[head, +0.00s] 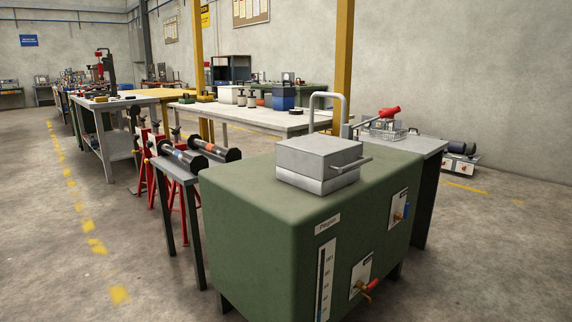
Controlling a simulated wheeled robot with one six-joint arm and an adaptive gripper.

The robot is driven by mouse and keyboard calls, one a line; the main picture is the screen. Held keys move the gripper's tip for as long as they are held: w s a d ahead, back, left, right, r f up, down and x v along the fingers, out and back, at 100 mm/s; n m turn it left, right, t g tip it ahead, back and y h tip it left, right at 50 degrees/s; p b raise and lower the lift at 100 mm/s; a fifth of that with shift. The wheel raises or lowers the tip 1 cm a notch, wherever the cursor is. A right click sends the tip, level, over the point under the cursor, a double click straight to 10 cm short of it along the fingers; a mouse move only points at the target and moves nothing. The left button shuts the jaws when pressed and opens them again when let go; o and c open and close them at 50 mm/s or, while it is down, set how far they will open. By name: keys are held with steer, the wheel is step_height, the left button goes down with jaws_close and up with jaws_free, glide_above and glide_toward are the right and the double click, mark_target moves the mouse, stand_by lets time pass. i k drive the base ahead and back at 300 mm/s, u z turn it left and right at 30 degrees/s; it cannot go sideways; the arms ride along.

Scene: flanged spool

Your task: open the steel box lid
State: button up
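The steel box (313,183) sits on top of a green tank in the head view, right of the middle. Its grey lid (318,152) lies flat on it and looks closed, with a thin seam between lid and box. A bar handle (351,163) sticks out from the lid's front right side. My gripper and arm are not in view.
The green tank (262,232) has valves with blue and red handles on its right face. A bent grey pipe (327,97) rises behind the box. Black cylinders (193,154) lie on a narrow stand at left. Open floor (60,260) lies to the left.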

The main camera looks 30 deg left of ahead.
mark_target(325, 155)
steer(key=u, duration=0.7)
steer(key=k, duration=0.45)
steer(key=u, duration=0.75)
steer(key=i, duration=0.95)
steer(key=z, duration=0.9)
